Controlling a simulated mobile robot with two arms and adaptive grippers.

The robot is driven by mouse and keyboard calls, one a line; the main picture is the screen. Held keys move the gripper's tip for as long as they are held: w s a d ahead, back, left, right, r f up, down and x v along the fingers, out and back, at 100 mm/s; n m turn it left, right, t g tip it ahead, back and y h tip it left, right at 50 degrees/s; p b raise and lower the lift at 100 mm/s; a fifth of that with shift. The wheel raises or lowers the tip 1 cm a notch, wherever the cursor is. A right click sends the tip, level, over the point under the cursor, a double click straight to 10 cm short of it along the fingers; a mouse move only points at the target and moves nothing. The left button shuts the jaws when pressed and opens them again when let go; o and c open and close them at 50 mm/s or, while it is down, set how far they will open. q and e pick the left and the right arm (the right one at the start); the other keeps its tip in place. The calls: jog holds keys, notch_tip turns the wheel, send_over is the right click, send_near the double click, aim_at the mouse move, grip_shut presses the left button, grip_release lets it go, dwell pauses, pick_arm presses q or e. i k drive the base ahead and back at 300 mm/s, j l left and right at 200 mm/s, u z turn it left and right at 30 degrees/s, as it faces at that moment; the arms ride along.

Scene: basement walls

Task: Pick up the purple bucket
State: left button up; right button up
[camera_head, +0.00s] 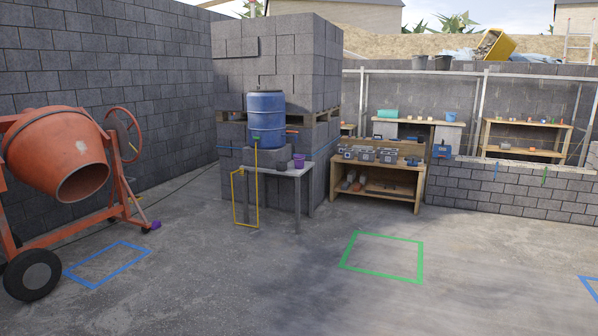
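A small purple bucket (299,160) stands upright on the grey table (280,172) in the middle of the head view, to the right of a blue barrel (267,120). It is far off and small in the picture. Another small purple thing (155,225) lies on the floor by the mixer's foot; I cannot tell what it is. Neither of my grippers is in view.
An orange cement mixer (60,150) stands at the left. A yellow frame (246,226) is at the table's front left. A wooden workbench (375,195) with several boxes stands right of the table. The floor between is open, with blue (94,285) and green (382,234) outlines.

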aim_at(299, 159)
jog(key=i+z, duration=0.15)
jog(key=i, duration=4.35)
jog(key=l, duration=0.1)
